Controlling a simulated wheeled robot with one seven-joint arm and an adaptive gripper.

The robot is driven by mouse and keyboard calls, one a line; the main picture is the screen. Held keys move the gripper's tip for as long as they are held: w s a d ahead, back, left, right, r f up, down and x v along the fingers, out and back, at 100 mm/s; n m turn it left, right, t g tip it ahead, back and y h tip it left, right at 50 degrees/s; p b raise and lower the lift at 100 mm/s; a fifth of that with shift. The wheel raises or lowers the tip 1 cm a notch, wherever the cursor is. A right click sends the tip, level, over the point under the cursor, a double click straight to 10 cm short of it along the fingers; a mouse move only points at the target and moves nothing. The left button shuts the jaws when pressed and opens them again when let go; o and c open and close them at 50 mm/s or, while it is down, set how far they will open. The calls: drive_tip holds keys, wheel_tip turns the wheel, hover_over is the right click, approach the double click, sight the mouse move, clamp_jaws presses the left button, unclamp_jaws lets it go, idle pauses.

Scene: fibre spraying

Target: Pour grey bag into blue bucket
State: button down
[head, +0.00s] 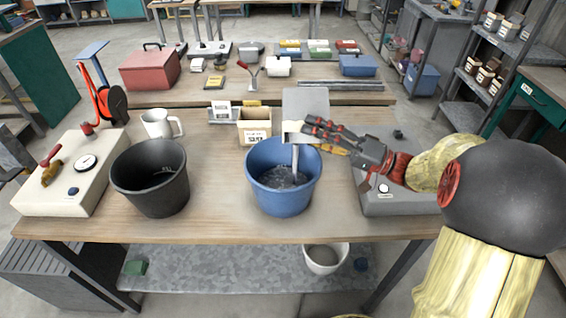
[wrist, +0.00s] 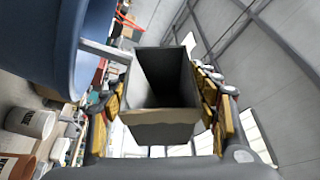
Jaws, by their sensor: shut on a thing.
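The blue bucket (head: 262,190) stands upright near the front middle of the table, with dark grey material inside. My gripper (head: 313,131) is above the right part of its rim, shut on the grey bag (head: 305,101). The bag is tipped toward the bucket, and a thin grey stream (head: 295,160) falls from it into the bucket. In the wrist view the bag (wrist: 165,132) sits between my fingers (wrist: 163,100), its dark hollow inside showing. The bucket (wrist: 40,45) fills the upper left there, with the stream beside it. How much is left in the bag is hidden.
A black bucket (head: 150,190) and a white mug (head: 158,124) stand to the left. A labelled beige box (head: 254,130) is just behind the blue bucket. A grey scale-like device (head: 395,200) lies under my arm. The table front between the two buckets is clear.

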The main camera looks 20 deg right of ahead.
drive_tip(key=shift+s+a+n+b, duration=0.1)
drive_tip(key=shift+s+n+b, duration=0.15)
drive_tip(key=shift+n+b, duration=0.7)
drive_tip(key=m+p, duration=0.1)
drive_tip(key=p, duration=0.2)
drive_tip(key=w+m+p, duration=0.1)
drive_tip(key=m+p, duration=0.1)
drive_tip(key=p, duration=0.1)
drive_tip(key=m+h+p, duration=0.1)
drive_tip(key=m+p, duration=0.1)
drive_tip(key=p, duration=0.1)
drive_tip(key=shift+w+d+r, duration=0.15)
drive_tip(key=shift+w+d, duration=0.05)
drive_tip(key=shift+d, duration=0.05)
drive_tip(key=shift+w+r+m+p, duration=0.1)
drive_tip(key=shift+m+p, duration=0.15)
drive_tip(key=shift+p, duration=0.8)
